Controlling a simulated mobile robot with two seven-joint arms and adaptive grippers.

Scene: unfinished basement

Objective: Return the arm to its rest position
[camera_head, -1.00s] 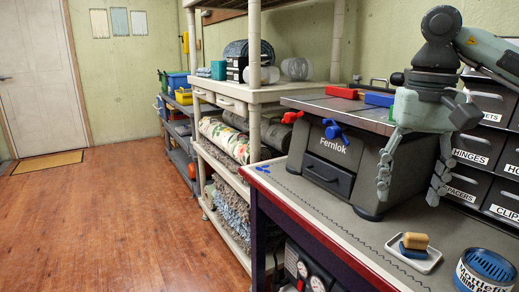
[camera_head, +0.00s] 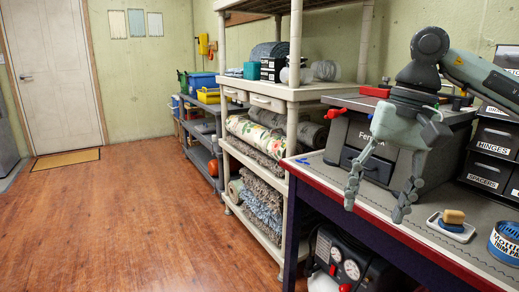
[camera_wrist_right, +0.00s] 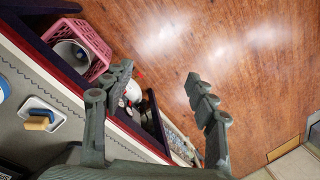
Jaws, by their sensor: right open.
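My right arm (camera_head: 485,75) reaches in from the upper right in the head view. Its gripper (camera_head: 376,205) hangs fingers down, open and empty, in front of the grey Fernlok box (camera_head: 397,133) and over the front edge of the workbench (camera_head: 428,215) in the picture. In the right wrist view the fingers (camera_wrist_right: 158,76) are spread apart with nothing between them, and the floor shows past them. The gripper hides part of the Fernlok box. My left gripper is in neither view.
A pink crate (camera_wrist_right: 88,42) shows beside the bench. The wooden floor (camera_head: 130,220) is open.

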